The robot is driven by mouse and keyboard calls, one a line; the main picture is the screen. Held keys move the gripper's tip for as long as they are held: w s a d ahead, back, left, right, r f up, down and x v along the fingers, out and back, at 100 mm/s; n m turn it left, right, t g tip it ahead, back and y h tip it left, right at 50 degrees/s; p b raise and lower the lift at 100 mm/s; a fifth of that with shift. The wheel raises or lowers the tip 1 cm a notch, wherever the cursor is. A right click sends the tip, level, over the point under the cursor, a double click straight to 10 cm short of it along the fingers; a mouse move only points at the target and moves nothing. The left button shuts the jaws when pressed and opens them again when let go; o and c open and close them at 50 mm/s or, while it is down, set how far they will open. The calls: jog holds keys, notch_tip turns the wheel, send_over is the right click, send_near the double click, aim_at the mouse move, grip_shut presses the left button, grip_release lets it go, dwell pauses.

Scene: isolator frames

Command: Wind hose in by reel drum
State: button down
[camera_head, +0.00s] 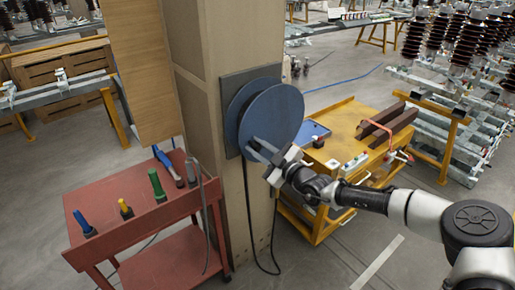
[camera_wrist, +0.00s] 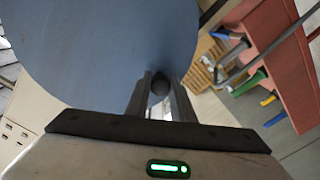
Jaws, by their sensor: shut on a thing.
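The blue reel drum (camera_head: 268,112) is mounted on a grey plate (camera_head: 233,147) on the wooden post. It fills the upper left of the wrist view (camera_wrist: 90,45). The dark hose (camera_head: 250,215) hangs below the drum in a long narrow loop down the post, low near the floor. My gripper (camera_head: 258,149) is at the lower front of the drum. In the wrist view its fingers (camera_wrist: 160,100) are closed around a small dark rounded knob (camera_wrist: 160,83) near the drum's edge. How the knob joins the drum is hidden.
A red cart (camera_head: 130,225) with several coloured-handled tools stands left of the post (camera_head: 205,90). A yellow table (camera_head: 350,125) with dark beams is close behind my arm on the right. Open floor (camera_head: 340,265) lies in front.

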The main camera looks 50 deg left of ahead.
jog(key=c, duration=1.5)
grip_release()
jog(key=shift+c, duration=0.2)
jog(key=d, duration=1.7)
jog(key=shift+s+d+r+b, duration=0.2)
jog(key=shift+s+d+b, duration=0.1)
jog(key=shift+s, duration=0.1)
jog(key=shift+a, duration=0.1)
